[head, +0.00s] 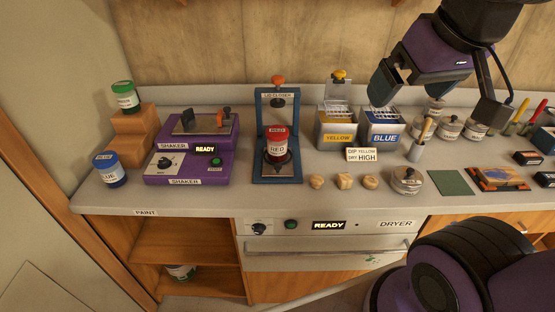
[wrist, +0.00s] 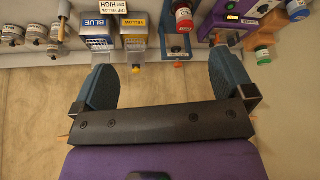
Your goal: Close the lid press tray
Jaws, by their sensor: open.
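The lid press (head: 263,130), a blue frame labelled LID CLOSER with an orange knob on top, stands on the bench left of centre. Its grey tray (head: 280,174) reaches forward from the frame. A red-lidded can (head: 277,143) labelled RED stands upright on the tray, in front of the press upright. My gripper (head: 436,98) is open and empty, high at the right, well away from the press. In the wrist view, which is upside down, its two blue fingers are wide apart, and the press (wrist: 178,42) and red can (wrist: 183,18) show beyond them.
Purple shakers (head: 190,168) stand left of the press. Yellow (head: 338,128) and blue (head: 381,132) dip tanks stand to its right, nearer my gripper. Several wooden knobs (head: 343,181) lie at the bench's front edge. The dryer (head: 330,250) is below.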

